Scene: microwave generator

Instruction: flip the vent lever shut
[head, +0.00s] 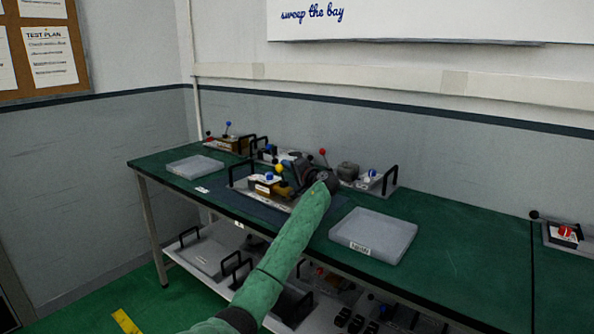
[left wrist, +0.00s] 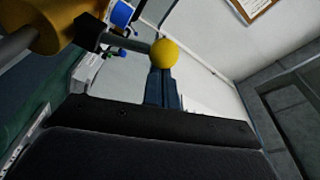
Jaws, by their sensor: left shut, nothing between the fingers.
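A lever with a yellow ball knob (head: 279,168) belongs to the unit (head: 262,187) on the mat at the middle of the bench. No readable label shows whether it is the vent lever. In the left wrist view the yellow ball (left wrist: 164,53) sits on a dark rod, right by the tips of my left gripper (left wrist: 161,78). I cannot tell whether they touch. My left gripper (head: 287,172) is shut and empty, and its arm hides the right part of the unit. My right gripper is in neither view.
A grey tray (head: 373,235) lies right of my arm, and another flat tray (head: 195,165) lies at the far left. Behind stand units with black handles and a red-knobbed lever (head: 323,152).

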